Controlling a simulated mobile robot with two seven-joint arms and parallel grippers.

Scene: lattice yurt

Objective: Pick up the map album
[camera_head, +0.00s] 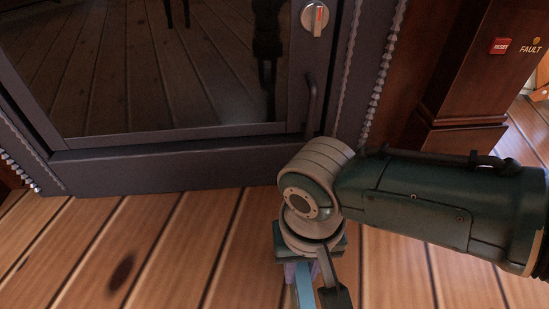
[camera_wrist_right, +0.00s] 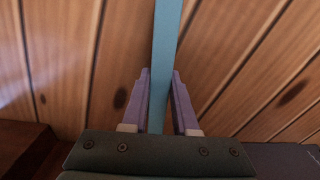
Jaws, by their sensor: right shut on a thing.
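My right gripper (camera_head: 303,272) points down at the bottom middle of the head view, over the plank floor. In the right wrist view its two purple fingers (camera_wrist_right: 160,78) are shut on a thin, light blue thing, seen edge-on, which I take to be the map album (camera_wrist_right: 168,30). The album runs up past the fingertips to the top edge of that view. In the head view its blue edge (camera_head: 304,288) shows below the gripper and is cut off by the frame. My left gripper is not in view.
A dark-framed cabinet (camera_head: 180,165) with a glass front, a handle (camera_head: 311,105) and a knob (camera_head: 315,18) stands just beyond my right gripper. A reddish wooden post (camera_head: 470,80) with a red RESET label (camera_head: 501,46) is at right. The plank floor (camera_head: 180,240) at left is clear.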

